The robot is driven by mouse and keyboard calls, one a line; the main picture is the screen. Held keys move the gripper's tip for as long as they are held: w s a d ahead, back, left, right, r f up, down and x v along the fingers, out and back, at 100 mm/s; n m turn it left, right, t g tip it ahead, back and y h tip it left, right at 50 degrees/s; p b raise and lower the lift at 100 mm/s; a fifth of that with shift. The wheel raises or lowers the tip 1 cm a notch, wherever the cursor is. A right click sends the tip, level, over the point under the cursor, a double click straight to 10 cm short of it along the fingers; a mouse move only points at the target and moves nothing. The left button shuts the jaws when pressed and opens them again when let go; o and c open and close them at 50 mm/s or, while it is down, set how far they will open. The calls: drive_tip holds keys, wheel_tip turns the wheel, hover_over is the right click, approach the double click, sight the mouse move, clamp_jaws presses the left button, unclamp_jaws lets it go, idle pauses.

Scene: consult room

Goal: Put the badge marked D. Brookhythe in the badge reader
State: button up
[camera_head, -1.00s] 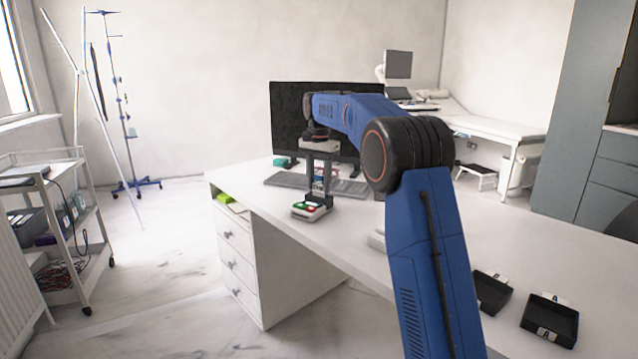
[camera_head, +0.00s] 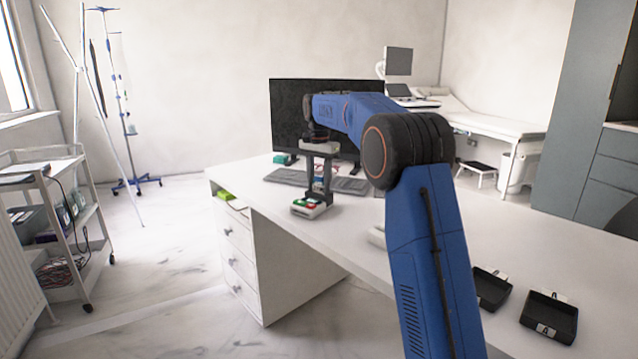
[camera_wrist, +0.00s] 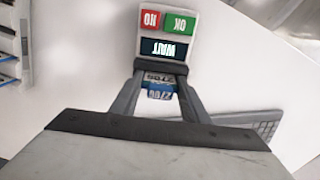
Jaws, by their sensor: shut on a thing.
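The badge reader (camera_head: 299,211) is a small pale box on the desk, with a green and a red button. In the wrist view the reader (camera_wrist: 191,50) shows its red NO and green OK buttons and a dark display reading WAIT. In the wrist view my gripper (camera_wrist: 161,68) is shut on a blue and white badge (camera_wrist: 160,90) at the reader's display end. Only part of the badge shows, with digits; no name is readable. I cannot tell whether the badge is in the slot.
A keyboard (camera_head: 286,177) and a monitor (camera_head: 286,112) stand behind the reader. Two black trays (camera_head: 549,318) (camera_head: 491,288) lie at the right of the desk. A green item (camera_head: 225,196) sits in the open top drawer. The desk right of the reader is mostly clear.

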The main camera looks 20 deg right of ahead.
drive_tip(key=o, duration=1.3)
drive_tip(key=shift+r, duration=0.1)
drive_tip(key=shift+r, duration=3.4)
